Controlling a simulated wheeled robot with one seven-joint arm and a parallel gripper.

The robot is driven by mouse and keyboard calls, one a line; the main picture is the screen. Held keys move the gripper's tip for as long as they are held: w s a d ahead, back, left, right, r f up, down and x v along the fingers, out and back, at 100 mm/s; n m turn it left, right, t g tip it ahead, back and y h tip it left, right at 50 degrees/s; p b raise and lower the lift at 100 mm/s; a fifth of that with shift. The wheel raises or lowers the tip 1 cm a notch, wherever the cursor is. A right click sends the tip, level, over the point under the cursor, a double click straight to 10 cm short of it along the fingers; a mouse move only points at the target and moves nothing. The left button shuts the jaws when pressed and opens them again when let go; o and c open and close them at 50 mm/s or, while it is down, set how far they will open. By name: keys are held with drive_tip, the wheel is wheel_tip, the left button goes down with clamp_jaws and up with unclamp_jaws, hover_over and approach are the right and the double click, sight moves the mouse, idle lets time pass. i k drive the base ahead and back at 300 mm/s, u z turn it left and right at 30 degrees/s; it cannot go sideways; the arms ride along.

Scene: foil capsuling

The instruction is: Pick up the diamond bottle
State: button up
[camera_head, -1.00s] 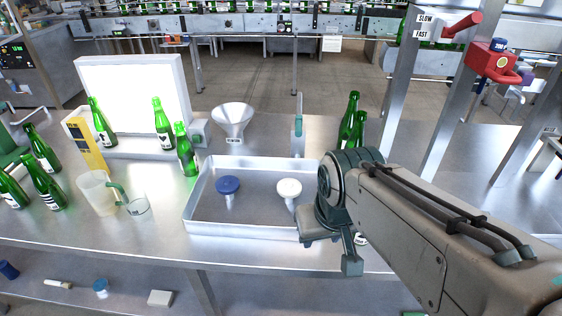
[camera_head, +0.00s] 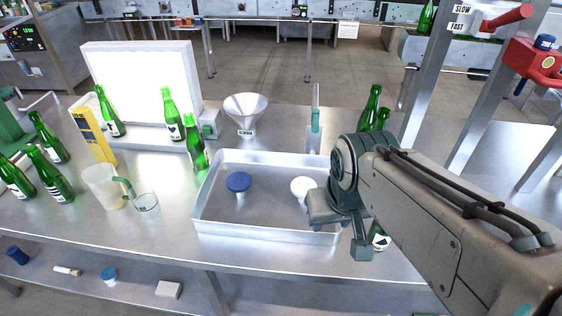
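Several green bottles stand on the steel bench. One green bottle (camera_head: 381,239) is by the front edge, right of the tray; a white label with a dark pointed mark shows, but my arm hides most of it. I cannot tell whether that mark is a diamond. Two more bottles (camera_head: 371,105) rise behind my arm.
A steel tray (camera_head: 270,231) holds a blue-topped piece (camera_head: 238,183) and a white-topped piece (camera_head: 302,187). A funnel (camera_head: 246,110), jug (camera_head: 103,187) and glass beaker (camera_head: 146,203) stand nearby. A metal post (camera_head: 437,90) rises at right.

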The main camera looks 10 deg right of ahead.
sight(196, 146)
drive_tip(key=k, duration=0.5)
drive_tip(key=u, duration=1.85)
drive_tip(key=i, duration=1.1)
drive_tip(key=z, duration=2.3)
